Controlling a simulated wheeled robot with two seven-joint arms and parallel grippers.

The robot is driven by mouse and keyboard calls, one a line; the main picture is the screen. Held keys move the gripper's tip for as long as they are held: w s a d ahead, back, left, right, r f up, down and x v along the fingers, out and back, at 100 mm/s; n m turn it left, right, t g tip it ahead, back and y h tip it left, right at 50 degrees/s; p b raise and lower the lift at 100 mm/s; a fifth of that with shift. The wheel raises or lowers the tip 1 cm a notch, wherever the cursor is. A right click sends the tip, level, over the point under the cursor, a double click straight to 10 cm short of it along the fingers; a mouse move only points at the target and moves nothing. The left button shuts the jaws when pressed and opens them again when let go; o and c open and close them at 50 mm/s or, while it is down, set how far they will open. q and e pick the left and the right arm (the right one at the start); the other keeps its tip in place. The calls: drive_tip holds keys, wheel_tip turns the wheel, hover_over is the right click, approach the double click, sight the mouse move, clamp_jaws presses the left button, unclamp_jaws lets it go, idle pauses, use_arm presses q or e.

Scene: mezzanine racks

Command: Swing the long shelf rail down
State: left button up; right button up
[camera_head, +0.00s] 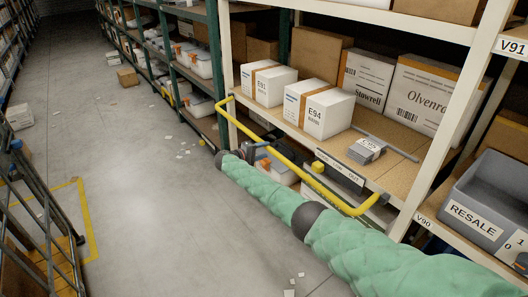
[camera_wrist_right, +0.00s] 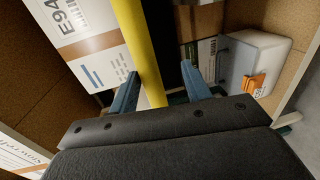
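The long shelf rail (camera_head: 296,168) is a yellow bar with bent ends. It stretches along the front of the pale shelf bay, at about the height of the shelf board with the boxes. My right gripper (camera_head: 258,151) is at the rail's far half, beyond the dark wrist of my green arm. In the right wrist view the rail (camera_wrist_right: 147,62) passes between the two blue fingers, nearer the left one. The fingers are apart, with a gap on the right side of the rail. My left gripper is in neither view.
White boxes E91 (camera_head: 268,84) and E94 (camera_head: 319,108) stand on the shelf board behind the rail. A small grey stack (camera_head: 366,150) lies near its edge. A grey RESALE bin (camera_head: 475,210) is at the right. The aisle floor (camera_head: 140,185) at left is mostly clear.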

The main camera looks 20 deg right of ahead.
drive_tip(key=v, duration=0.7)
drive_tip(key=shift+b, duration=0.35)
drive_tip(key=shift+a, duration=0.1)
